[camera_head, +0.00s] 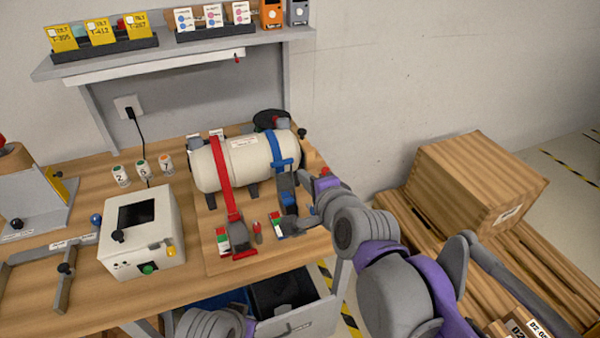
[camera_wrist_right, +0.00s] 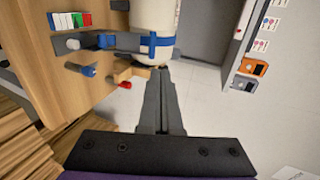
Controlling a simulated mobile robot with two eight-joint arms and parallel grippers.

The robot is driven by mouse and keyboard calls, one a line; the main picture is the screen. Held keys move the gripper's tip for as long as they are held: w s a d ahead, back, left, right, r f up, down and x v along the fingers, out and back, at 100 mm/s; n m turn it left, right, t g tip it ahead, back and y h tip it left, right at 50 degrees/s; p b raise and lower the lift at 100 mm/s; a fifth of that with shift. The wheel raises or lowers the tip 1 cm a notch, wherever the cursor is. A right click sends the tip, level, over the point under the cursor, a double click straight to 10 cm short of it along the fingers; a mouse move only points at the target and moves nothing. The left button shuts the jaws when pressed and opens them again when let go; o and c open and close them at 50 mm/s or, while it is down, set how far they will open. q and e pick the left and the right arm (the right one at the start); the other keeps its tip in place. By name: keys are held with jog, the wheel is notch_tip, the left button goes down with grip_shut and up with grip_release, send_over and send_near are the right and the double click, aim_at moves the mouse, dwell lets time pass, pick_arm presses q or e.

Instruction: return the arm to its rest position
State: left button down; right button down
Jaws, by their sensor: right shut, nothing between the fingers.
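My right arm comes in from the lower right of the head view, beside the bench's right end. My right gripper (camera_head: 306,178) is just right of the cream tank, partly hidden by my own wrist. In the right wrist view its fingers (camera_wrist_right: 160,74) are together with nothing between them, pointing toward the tank's end. They look apart from the tank, though the exact gap is hard to tell. My left gripper is not in view.
The cream tank (camera_head: 257,160) lies on the bench (camera_head: 85,308) under a red strap (camera_head: 222,170) and a blue strap (camera_head: 277,150). A white box (camera_head: 160,245) stands left. An open drawer (camera_head: 300,322) is below. A carton (camera_head: 480,180) sits on a pallet at right.

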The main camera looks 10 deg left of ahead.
jog(key=s+d+f+n+g+h, duration=0.2)
jog(key=s+d+f, duration=0.4)
jog(key=d, duration=0.3)
jog(key=s+d+f+n+g+h+p, duration=0.1)
jog(key=s+d+f+n+g+h, duration=0.1)
jog(key=s+d+f+n, duration=0.3)
jog(key=s+d+f+n+g+h+p, duration=0.1)
jog(key=s+d+f+n+g+h, duration=0.1)
jog(key=s+d+f, duration=0.7)
jog(key=d+n+h, duration=0.1)
jog(key=d+n, duration=0.1)
jog(key=d, duration=0.2)
jog(key=shift+s+d+f+h, duration=0.2)
jog(key=shift+d+f+h, duration=0.05)
jog(key=shift+f+h, duration=0.15)
jog(key=shift+r, duration=0.1)
dwell(0.5)
